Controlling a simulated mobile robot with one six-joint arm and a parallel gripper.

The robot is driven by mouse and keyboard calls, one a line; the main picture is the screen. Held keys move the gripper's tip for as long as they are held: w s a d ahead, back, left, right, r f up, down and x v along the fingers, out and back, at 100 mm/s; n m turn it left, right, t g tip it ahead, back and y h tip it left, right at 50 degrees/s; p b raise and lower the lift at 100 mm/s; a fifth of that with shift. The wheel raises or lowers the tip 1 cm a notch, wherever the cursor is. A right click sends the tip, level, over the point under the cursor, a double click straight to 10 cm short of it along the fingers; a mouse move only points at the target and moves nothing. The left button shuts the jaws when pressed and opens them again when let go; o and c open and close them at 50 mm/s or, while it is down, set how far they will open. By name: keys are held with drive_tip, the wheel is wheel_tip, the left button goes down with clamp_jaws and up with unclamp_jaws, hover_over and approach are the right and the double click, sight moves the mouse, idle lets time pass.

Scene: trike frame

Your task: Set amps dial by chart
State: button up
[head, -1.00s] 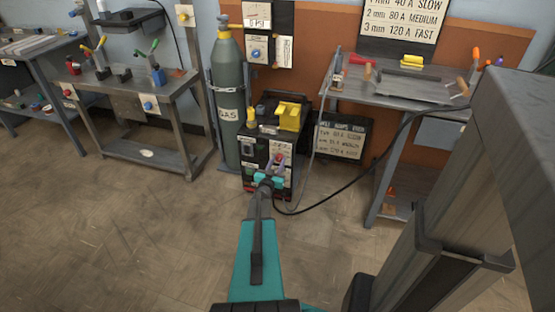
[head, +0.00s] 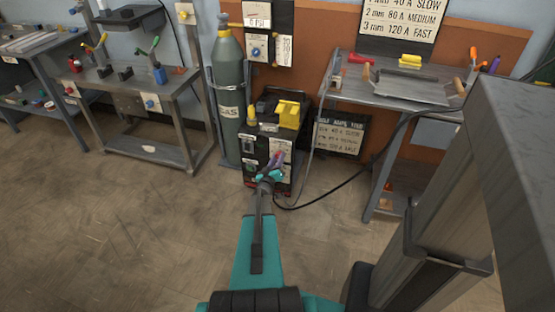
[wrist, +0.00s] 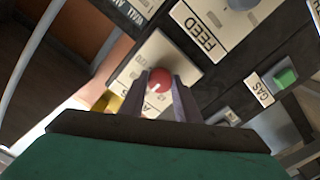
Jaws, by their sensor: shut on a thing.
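The welding machine (head: 268,145) stands on the floor beside the gas cylinder. My gripper (head: 276,163) is at its front panel and hides the dial in the head view. In the wrist view, my two fingers (wrist: 162,92) are closed on a round red dial (wrist: 158,79). A small white mark shows on the dial. The pale plate behind it has lettering starting with A, partly hidden by the fingers. A chart (head: 400,22) on the wall reads 2 mm 80 A MEDIUM and 3 mm 120 A FAST; its top line is partly cut off.
A FEED plate (wrist: 212,25) and a green GAS button (wrist: 285,77) are near the dial. A grey gas cylinder (head: 229,100) stands left of the machine. A smaller sign (head: 340,135) and a workbench (head: 395,90) are at right, with a black cable hanging below.

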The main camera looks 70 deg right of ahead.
drive_tip(key=o, duration=1)
drive_tip(key=shift+o, duration=0.2)
drive_tip(key=shift+a, duration=0.1)
drive_tip(key=a, duration=1.3)
drive_tip(key=shift+s+a+p, duration=0.25)
drive_tip(key=shift+s+p, duration=0.05)
drive_tip(key=shift+s, duration=0.15)
drive_tip(key=shift+w, duration=0.1)
